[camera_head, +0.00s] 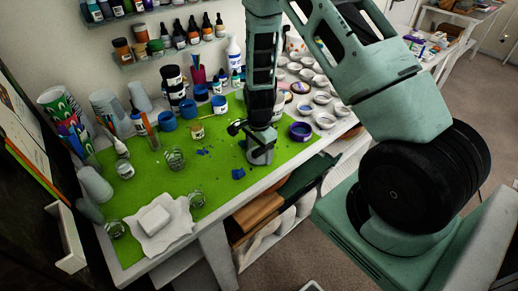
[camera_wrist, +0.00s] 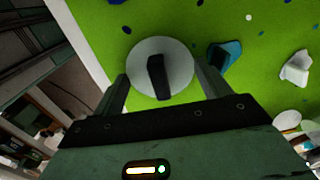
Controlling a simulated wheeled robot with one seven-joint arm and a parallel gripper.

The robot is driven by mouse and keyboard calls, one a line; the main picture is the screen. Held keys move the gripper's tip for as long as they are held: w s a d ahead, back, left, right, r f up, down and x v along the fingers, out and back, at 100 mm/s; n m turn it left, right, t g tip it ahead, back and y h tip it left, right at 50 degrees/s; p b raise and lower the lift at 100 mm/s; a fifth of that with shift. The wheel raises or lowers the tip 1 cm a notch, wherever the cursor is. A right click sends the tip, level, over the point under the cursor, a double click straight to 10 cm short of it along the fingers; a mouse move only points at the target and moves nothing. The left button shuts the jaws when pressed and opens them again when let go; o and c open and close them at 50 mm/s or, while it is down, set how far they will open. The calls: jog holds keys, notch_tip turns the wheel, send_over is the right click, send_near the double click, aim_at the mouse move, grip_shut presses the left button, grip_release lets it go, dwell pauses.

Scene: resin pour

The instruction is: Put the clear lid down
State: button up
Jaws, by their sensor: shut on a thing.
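The clear lid (camera_wrist: 181,62) is a round, pale grey disc with a black knob in the wrist view. It sits between the two fingers of my gripper (camera_wrist: 160,82), which is shut on it. In the head view my gripper (camera_head: 260,154) is low over the right part of the green mat (camera_head: 222,163), near the table's front edge. The lid is not clear to make out there. I cannot tell whether it touches the mat.
A white block (camera_head: 154,220) lies on crumpled paper at the front left.

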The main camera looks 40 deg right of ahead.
jog(key=shift+f, duration=0.1)
jog(key=o, duration=0.7)
